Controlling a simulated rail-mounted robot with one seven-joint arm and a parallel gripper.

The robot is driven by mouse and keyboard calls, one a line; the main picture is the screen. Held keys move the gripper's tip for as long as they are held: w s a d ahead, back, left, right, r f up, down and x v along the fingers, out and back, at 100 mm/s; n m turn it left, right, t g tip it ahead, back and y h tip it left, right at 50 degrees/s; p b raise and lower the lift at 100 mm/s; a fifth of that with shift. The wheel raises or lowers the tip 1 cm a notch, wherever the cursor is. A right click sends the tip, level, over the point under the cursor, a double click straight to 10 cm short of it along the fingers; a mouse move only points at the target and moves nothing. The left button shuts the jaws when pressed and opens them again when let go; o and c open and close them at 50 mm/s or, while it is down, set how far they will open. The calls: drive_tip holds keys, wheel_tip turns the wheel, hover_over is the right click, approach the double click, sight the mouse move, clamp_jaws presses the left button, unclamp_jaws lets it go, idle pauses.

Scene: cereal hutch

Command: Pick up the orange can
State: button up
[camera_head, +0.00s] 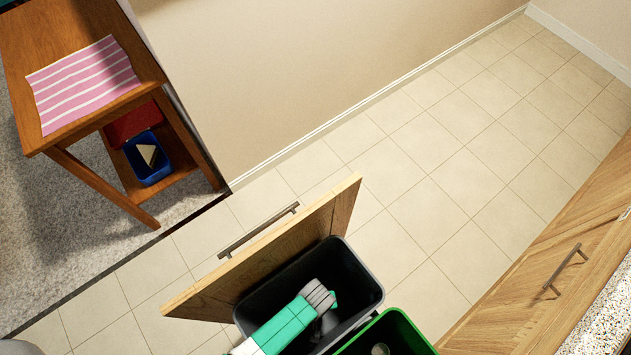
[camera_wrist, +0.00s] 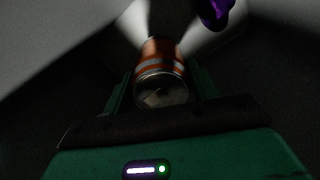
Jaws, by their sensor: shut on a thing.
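The orange can (camera_wrist: 160,50) shows in the wrist view, with a pale band and a metal end facing the camera. My gripper (camera_wrist: 161,82) is shut on it, with a green finger on each side. In the head view my gripper (camera_head: 325,306) reaches down inside the black bin (camera_head: 359,259), and the can cannot be made out there. The wrist view is dark, so I cannot tell whether the can touches the bin's floor.
A purple object (camera_wrist: 215,12) lies near the can. A green bin (camera_head: 418,335) stands beside the black one. A wooden drawer front with a handle (camera_head: 258,230) borders the bins. A wooden side table (camera_head: 40,20) is at upper left. The tiled floor (camera_head: 450,190) is clear.

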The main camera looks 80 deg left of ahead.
wheel_tip(320, 180, up, 14)
drive_tip(key=p, duration=0.5)
drive_tip(key=shift+f+p, duration=0.15)
drive_tip(key=shift+p, duration=0.2)
wheel_tip(320, 180, up, 14)
drive_tip(key=p, duration=1.5)
wheel_tip(320, 180, up, 8)
drive_tip(key=p, duration=0.8)
